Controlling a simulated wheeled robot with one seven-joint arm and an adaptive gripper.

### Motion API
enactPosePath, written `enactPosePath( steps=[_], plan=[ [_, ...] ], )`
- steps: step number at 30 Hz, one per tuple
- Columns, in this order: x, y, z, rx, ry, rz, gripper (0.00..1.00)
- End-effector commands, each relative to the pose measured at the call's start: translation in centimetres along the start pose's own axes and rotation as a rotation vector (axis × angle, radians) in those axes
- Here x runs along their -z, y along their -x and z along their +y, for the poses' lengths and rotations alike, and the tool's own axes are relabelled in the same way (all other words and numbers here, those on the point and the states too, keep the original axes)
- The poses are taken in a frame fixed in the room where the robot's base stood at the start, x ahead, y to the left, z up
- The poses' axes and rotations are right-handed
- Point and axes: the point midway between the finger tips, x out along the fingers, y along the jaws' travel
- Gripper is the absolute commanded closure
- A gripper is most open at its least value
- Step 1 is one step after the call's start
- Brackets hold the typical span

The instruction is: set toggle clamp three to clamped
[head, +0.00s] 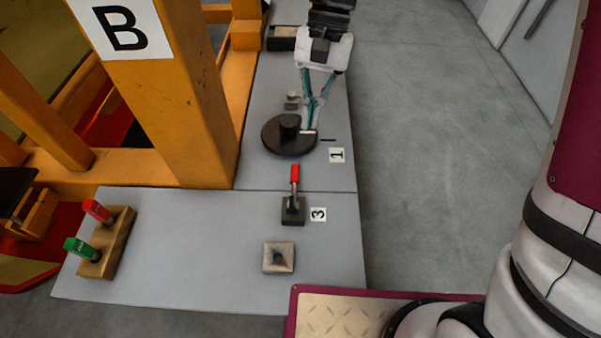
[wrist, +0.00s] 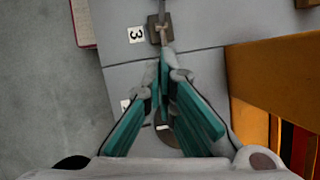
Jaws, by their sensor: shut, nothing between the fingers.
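Toggle clamp three (head: 293,208) is a dark block on the grey bench, beside the label "3". Its red-ended handle (head: 295,173) points away from the block toward the far end of the bench. My gripper (head: 309,130) is shut and empty, pointing down beyond the handle, apart from it in the head view. In the wrist view, the clamp's block (wrist: 155,30) shows at the top, just past my closed fingertips (wrist: 166,62). The red handle end is hidden there, and I cannot tell my fingers' exact height above the bench.
A dark round disc with a knob (head: 289,134) lies near my fingertips, beside label "1" (head: 336,155). A square socket block (head: 278,258) sits nearer. A wooden block with red and green handles (head: 107,245) stands left. An orange post (head: 170,95) rises left; floor at right is clear.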

Motion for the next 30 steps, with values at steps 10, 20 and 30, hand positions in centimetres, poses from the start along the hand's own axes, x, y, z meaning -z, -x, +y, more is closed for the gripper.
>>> enactPosePath(
  steps=[10, 20, 30],
  plan=[
    [0.1, -2.5, 0.1, -0.002, 0.000, -0.003, 1.00],
    [0.3, -9.0, 0.1, -0.002, 0.000, -0.003, 1.00],
    [-2.4, -12.4, 0.1, -0.002, 0.000, 0.002, 1.00]
  ],
)
